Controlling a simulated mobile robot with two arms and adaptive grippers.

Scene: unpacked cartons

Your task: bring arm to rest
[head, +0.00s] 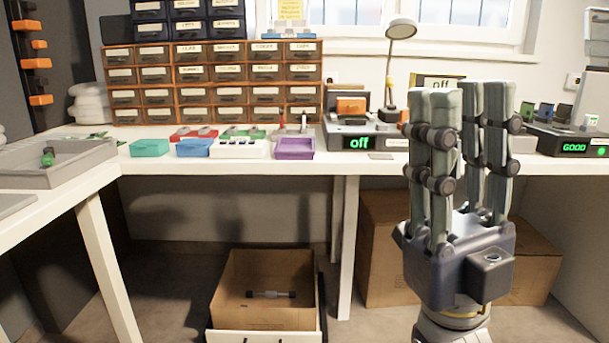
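My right gripper (461,95) stands upright at the right of the head view, close to the camera, with its fingers pointing up. The fingers stand apart and roughly parallel, with nothing seen between them. It is in front of the white workbench (245,166) and hides part of the bench edge and the things behind it. My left gripper is not in view.
Small trays, including a purple one (294,148), line the bench front. A device reading "off" (359,143) and a lamp (401,28) stand behind. Cartons (385,250) sit under the bench behind my gripper.

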